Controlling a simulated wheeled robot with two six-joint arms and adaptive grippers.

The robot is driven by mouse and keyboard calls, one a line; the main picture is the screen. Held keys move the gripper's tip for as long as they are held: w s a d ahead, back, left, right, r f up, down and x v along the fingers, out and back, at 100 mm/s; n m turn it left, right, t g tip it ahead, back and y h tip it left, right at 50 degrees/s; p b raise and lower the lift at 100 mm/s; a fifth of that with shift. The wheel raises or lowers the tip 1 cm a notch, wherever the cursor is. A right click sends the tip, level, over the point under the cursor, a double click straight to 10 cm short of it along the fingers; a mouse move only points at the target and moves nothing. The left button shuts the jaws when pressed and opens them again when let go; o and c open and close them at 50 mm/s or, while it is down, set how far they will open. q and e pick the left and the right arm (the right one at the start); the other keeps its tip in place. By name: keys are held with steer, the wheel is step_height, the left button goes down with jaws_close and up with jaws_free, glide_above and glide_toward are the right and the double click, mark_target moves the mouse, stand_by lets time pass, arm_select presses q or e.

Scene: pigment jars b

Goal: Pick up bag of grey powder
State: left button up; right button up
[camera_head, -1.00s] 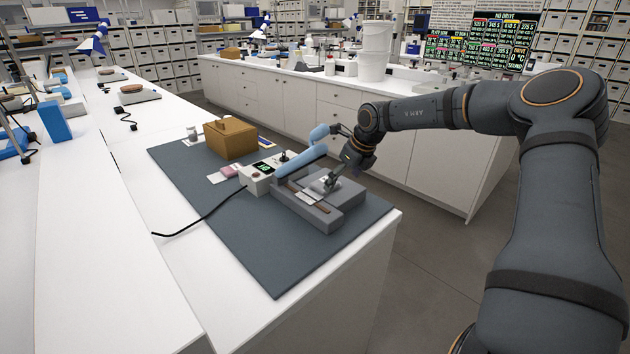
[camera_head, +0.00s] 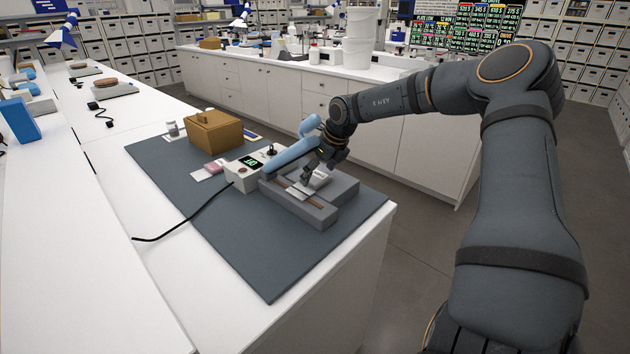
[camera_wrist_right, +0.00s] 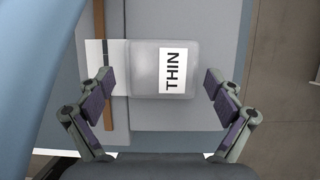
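The bag of grey powder (camera_wrist_right: 148,62) lies flat in the right wrist view, a pale grey pouch with a white label reading THIN. In the head view the bag (camera_head: 321,178) lies on the grey sealer-like device (camera_head: 318,215), partly behind my gripper. My right gripper (camera_wrist_right: 158,88) is open, with one finger on each side of the bag's near part; I cannot tell whether the fingers touch it. In the head view my right gripper (camera_head: 312,178) is just above the device. My left gripper is not in view.
The device's blue lever arm (camera_head: 290,158) rises close beside my right gripper. A box with a green display (camera_head: 245,170), a brown box (camera_head: 214,132) and a pink item (camera_head: 214,166) share the dark mat (camera_head: 245,265). The mat's front part is clear.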

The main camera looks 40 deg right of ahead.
steer(key=shift+w+f, duration=0.25)
steer(key=shift+w, duration=0.05)
steer(key=c, duration=0.4)
steer(key=shift+s+d+r, duration=0.1)
steer(key=shift+r, duration=0.05)
steer(key=c, duration=0.4)
